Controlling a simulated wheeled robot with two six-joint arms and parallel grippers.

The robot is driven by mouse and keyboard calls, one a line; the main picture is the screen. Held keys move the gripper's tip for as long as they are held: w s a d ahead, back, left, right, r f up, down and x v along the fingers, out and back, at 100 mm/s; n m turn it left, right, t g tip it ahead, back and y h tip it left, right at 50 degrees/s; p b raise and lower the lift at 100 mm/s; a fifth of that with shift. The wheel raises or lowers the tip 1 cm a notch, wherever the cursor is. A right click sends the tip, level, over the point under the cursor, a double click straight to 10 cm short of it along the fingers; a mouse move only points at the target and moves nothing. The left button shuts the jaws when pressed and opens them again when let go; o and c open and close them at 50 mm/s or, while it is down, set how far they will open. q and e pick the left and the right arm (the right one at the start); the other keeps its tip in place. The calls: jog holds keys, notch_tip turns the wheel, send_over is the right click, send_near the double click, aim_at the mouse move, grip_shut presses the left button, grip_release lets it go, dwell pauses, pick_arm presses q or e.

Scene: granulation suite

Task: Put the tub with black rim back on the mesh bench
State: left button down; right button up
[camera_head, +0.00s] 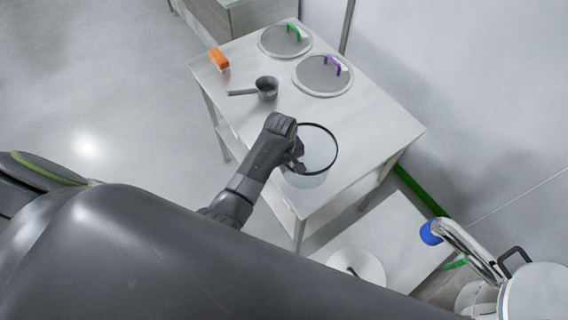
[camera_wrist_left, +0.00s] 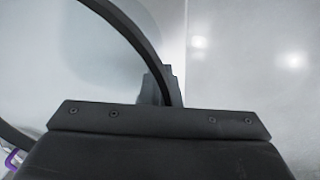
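The tub with black rim (camera_head: 318,168), a clear round vessel, is at the near end of a pale bench (camera_head: 375,130) in the head view. I take this for the mesh bench, as two grey mesh discs lie on it. I cannot tell whether the tub's base touches the top. My left gripper (camera_head: 298,155) is at the tub's left rim. In the left wrist view the black rim (camera_wrist_left: 134,34) runs down between the fingers (camera_wrist_left: 160,88), which look closed on it. My right gripper is not in view.
The discs have a green handle (camera_head: 293,33) and a purple handle (camera_head: 333,64). A dark scoop (camera_head: 267,88) and an orange object (camera_head: 218,59) lie on the bench's left side. A lower surface with a round lid (camera_head: 356,268) and metal vessel (camera_head: 535,292) are at lower right.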

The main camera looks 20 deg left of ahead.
pick_arm(q)
jog(key=shift+f, duration=0.1)
jog(key=c, duration=1.7)
grip_release()
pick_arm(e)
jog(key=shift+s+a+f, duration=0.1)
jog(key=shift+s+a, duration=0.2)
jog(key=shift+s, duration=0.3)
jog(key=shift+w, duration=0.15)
